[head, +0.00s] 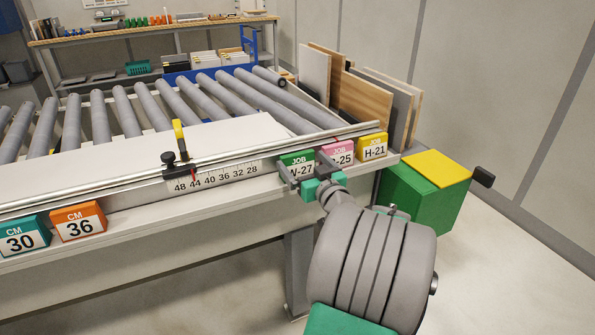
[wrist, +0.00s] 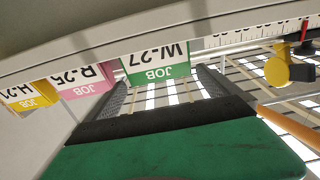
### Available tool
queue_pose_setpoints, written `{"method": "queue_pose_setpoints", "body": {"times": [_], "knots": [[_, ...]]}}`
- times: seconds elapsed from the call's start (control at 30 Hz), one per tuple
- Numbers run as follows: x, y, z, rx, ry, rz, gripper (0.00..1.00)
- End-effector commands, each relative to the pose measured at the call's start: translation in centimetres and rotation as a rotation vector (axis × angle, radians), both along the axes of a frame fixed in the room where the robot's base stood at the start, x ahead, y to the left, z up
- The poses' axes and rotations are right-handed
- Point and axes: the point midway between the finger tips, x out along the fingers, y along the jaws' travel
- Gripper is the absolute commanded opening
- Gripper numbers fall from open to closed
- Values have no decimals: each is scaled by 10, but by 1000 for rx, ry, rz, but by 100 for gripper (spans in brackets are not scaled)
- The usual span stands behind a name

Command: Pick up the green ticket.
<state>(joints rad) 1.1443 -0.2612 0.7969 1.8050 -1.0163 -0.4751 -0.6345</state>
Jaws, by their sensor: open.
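The green ticket (head: 297,159), marked JOB W-27, stands on the front ledge of the roller table. It also shows, upside down, in the wrist view (wrist: 157,62). My gripper (head: 301,163) is open at the ledge, with one finger on each side of the green ticket. In the wrist view the two fingers (wrist: 162,75) flank the ticket and nothing is held. Gaps show between the fingers and the ticket there; whether either touches it cannot be told. The pink ticket (head: 338,151) stands just to the right, close to my right finger.
A yellow ticket (head: 373,146) stands right of the pink one. Teal (head: 22,237) and orange (head: 79,222) CM tickets are far left. A scale strip (head: 215,178) with a yellow-and-black stop (head: 179,144) lies to the left.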

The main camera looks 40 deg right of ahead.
Motion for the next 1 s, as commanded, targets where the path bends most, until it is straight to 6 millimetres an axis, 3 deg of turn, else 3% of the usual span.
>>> {"method": "queue_pose_setpoints", "body": {"times": [0.2,0.47,1.0], "knots": [[36,-10,-1,2,1,3,100],[40,-12,-1,2,2,1,99],[40,-12,-1,2,3,1,55]]}}
